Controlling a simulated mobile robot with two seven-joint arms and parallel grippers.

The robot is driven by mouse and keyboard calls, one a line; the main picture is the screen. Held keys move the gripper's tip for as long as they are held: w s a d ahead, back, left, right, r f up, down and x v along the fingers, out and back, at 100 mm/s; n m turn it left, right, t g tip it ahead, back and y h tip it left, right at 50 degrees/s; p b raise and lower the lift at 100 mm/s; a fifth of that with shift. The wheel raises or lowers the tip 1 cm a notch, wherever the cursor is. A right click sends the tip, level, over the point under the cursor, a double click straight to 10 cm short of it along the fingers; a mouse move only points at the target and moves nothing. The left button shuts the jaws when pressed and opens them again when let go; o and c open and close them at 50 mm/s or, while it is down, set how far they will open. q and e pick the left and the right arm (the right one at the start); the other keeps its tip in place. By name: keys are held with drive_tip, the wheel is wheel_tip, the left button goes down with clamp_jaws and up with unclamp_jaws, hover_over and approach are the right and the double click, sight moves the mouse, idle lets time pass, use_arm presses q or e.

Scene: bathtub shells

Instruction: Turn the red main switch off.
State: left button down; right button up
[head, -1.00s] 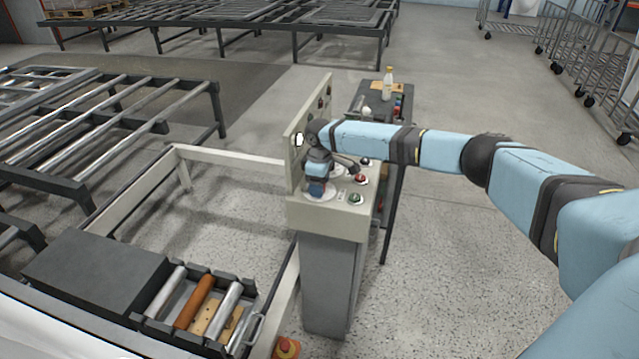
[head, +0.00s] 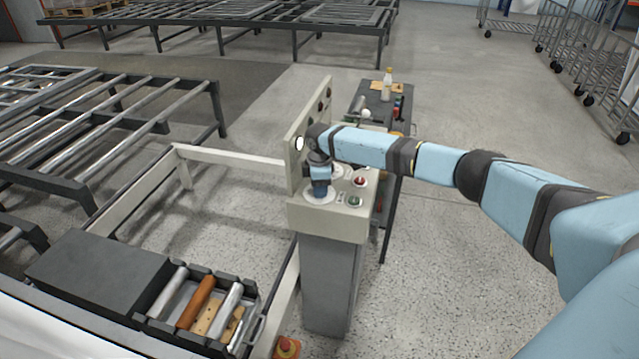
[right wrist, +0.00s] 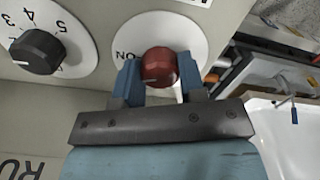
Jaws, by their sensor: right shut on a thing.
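The red main switch (right wrist: 158,66) is a round red knob on a white disc, seen in the right wrist view. The letters "ON" show on the disc left of the knob, and a pale mark is on the knob's lower left. My right gripper (right wrist: 160,80) has its two blue fingers on either side of the knob and is shut on it. In the head view my right gripper (head: 320,190) points down onto the white disc (head: 312,197) at the console's near left, and it hides the knob. My left gripper is out of view.
The console (head: 330,222) also carries a red button (head: 359,181) and a green button (head: 355,201). A black numbered dial (right wrist: 36,52) is beside the switch. An upright panel (head: 293,168) borders the console's left. A dark cart with a bottle (head: 387,85) stands behind.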

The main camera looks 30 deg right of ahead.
drive_tip(key=n, duration=0.3)
drive_tip(key=shift+r+p, duration=0.1)
drive_tip(key=shift+p, duration=0.2)
drive_tip(key=n, duration=0.3)
drive_tip(key=shift+n, duration=0.3)
drive_tip(key=n, duration=0.3)
drive_tip(key=shift+p, duration=0.3)
drive_tip(key=shift+n, duration=1.9)
drive_tip(key=o, duration=0.9)
drive_tip(key=shift+r, duration=0.1)
